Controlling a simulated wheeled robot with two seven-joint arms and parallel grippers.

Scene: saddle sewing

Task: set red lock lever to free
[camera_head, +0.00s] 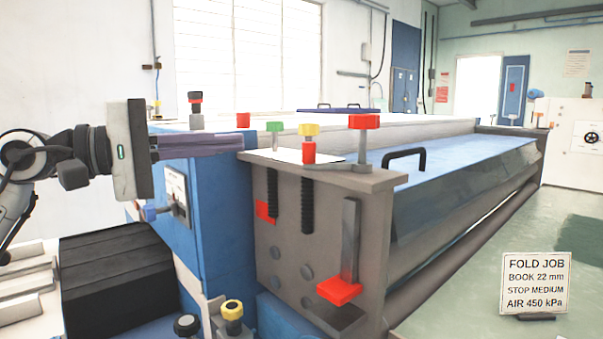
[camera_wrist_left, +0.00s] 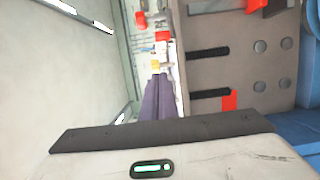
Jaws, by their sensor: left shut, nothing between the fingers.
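Several red parts show, and I cannot tell for sure which one is the lock lever. A long grey lever with a red end (camera_head: 340,291) hangs down on the grey end plate (camera_head: 283,240); its red end also shows at the top of the left wrist view (camera_wrist_left: 257,5). A red-topped post (camera_head: 364,122) stands on the plate's top. A red tab (camera_head: 265,210) sits by the left slot, also in the left wrist view (camera_wrist_left: 230,98). My left gripper (camera_head: 240,141) is shut and empty, its purple fingers pointing right, left of the posts. My right gripper is out of view.
Green (camera_head: 274,132) and yellow-and-red (camera_head: 309,146) knobs stand near the plate's top, close to my left fingertips. A blue cabinet (camera_head: 220,215) lies below the fingers. A black handle (camera_head: 404,158) rises from the blue cover. A job sign (camera_head: 521,282) stands at right.

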